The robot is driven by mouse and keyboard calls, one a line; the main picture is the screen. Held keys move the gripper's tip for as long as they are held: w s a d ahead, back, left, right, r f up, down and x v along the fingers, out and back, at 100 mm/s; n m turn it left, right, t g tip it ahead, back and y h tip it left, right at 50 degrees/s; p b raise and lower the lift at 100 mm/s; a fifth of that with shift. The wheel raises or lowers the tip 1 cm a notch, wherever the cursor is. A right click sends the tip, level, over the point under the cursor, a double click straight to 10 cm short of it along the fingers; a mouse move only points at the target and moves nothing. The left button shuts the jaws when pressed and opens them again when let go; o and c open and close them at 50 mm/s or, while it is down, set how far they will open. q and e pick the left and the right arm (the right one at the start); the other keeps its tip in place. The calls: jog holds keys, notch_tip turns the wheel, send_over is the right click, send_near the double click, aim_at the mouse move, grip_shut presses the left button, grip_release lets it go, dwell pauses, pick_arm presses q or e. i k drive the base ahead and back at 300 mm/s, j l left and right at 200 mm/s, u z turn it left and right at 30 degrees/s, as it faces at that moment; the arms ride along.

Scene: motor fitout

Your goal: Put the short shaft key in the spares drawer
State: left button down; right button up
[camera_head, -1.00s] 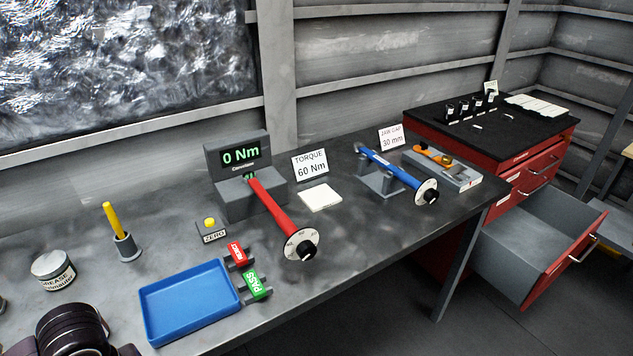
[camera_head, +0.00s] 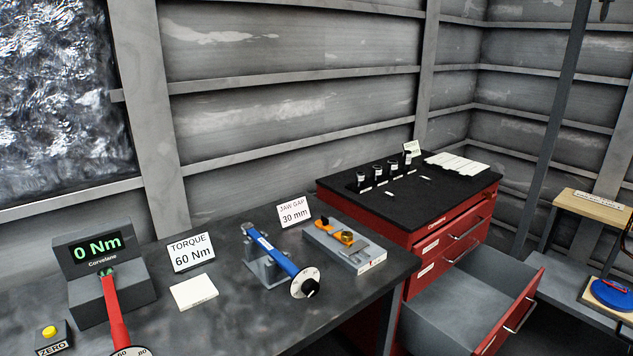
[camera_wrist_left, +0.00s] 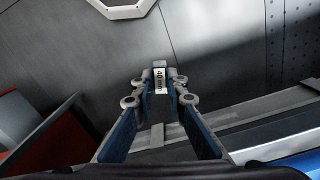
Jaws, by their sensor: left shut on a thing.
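In the left wrist view my left gripper (camera_wrist_left: 160,88) is shut on a small grey key (camera_wrist_left: 160,70) with a white label that seems to read 40 mm. The key sticks out past the fingertips, and its lower part is hidden between them. Neither gripper shows in the head view. The red tool cabinet (camera_head: 410,238) stands at the right there, with a grey-walled drawer (camera_head: 448,305) pulled open. The visible part of its inside looks empty. Whether this is the spares drawer I cannot read.
The cabinet's black top (camera_head: 370,205) carries several dark cylinders with white labels and white cards (camera_head: 457,163). A blue torque wrench (camera_head: 270,252) and an orange-handled tool (camera_head: 342,237) lie on the bench. A wooden stand (camera_head: 592,206) is at the far right.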

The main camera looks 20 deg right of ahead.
aim_at(464, 322)
jog(key=l, duration=0.55)
jog(key=i+l+z, duration=0.15)
jog(key=l, duration=0.85)
jog(key=i+l+z, duration=0.1)
jog(key=l, duration=0.45)
jog(key=i+l+z, duration=0.1)
jog(key=l, duration=0.4)
